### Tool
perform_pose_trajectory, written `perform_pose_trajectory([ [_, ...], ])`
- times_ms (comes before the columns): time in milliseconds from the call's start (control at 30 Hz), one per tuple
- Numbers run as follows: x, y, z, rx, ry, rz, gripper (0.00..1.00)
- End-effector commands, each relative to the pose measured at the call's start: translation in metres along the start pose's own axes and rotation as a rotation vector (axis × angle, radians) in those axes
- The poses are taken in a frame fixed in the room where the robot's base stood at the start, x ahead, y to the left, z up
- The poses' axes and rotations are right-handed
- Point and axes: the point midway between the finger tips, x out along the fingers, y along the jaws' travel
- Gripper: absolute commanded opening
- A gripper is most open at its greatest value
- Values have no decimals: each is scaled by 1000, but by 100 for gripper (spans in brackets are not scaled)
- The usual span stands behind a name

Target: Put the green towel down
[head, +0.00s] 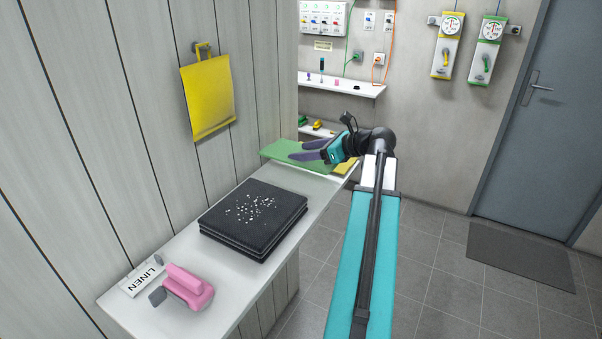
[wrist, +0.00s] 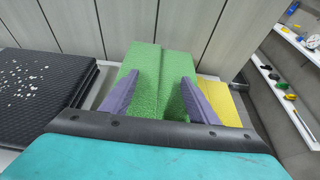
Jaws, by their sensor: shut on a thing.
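The green towel (head: 283,149) is flat and folded, at the far end of the white shelf (head: 240,307). My gripper (head: 298,151) is shut on it. In the wrist view the towel (wrist: 143,62) lies between the two purple fingers (wrist: 161,76) and extends past their tips toward the panelled wall. A yellow folded cloth (wrist: 222,105) shows at its right, partly hidden by a finger; it also shows in the head view (head: 346,167). I cannot tell whether the towel touches the shelf or the yellow cloth.
A dark folded stack with white specks (head: 255,215) lies mid-shelf. A pink tool (head: 187,288) and a LINEN label (head: 142,278) are at the near end. A yellow cloth (head: 208,95) hangs on the wall. Bare shelf shows between the dark stack and the towel.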

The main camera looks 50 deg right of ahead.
Motion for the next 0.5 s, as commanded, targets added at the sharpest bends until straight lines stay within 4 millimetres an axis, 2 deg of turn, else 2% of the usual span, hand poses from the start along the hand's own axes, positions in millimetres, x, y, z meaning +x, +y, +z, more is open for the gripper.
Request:
perform_pose_trajectory([
  [200, 8, 0, -20, 0, -1, -1, 30],
  [500, 10, -1, -25, -1, -1, -2, 30],
])
